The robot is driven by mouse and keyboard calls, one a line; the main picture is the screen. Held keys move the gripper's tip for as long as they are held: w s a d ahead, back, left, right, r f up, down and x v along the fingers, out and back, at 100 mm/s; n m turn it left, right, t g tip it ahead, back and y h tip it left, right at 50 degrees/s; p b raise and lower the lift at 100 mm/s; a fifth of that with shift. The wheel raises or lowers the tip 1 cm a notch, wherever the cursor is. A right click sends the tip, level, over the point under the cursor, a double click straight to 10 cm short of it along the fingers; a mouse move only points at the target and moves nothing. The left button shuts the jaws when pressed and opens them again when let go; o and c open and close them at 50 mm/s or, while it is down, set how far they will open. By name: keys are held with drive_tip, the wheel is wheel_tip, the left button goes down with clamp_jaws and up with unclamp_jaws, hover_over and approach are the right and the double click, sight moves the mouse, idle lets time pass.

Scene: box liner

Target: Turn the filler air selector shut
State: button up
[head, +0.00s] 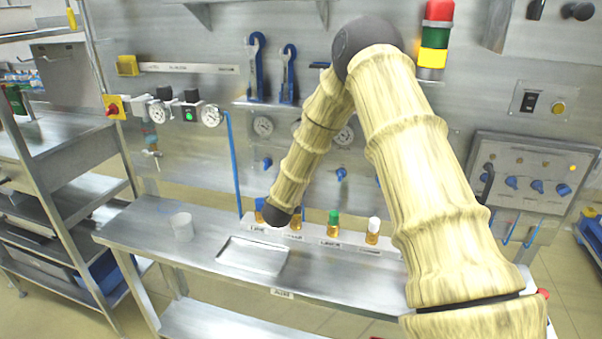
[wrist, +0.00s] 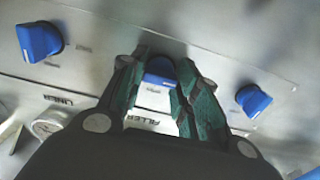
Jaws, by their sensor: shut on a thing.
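The filler air selector (wrist: 160,67) is a blue knob on a grey metal panel, in the upper middle of the wrist view. The label FILLER is partly visible just below it. My gripper (wrist: 163,78) has its green-padded fingers on either side of this knob and is shut on it. The fingers cover the knob's sides, so its exact angle is hard to tell. In the head view my gripper is hidden, and I cannot tell which blue knob there is the filler one.
Blue knobs flank the selector on the left (wrist: 38,41), near the label LINER, and on the right (wrist: 253,100). A gauge (wrist: 50,122) is at lower left. In the head view, a steel bench (head: 190,245) holds a clear cup (head: 182,226) and a shallow tray (head: 253,256).

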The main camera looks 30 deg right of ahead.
drive_tip(key=shift+f, duration=0.2)
drive_tip(key=o, duration=1)
drive_tip(key=shift+s+a+r, duration=0.1)
drive_tip(key=v, duration=1.1)
drive_tip(key=shift+s+a, duration=0.25)
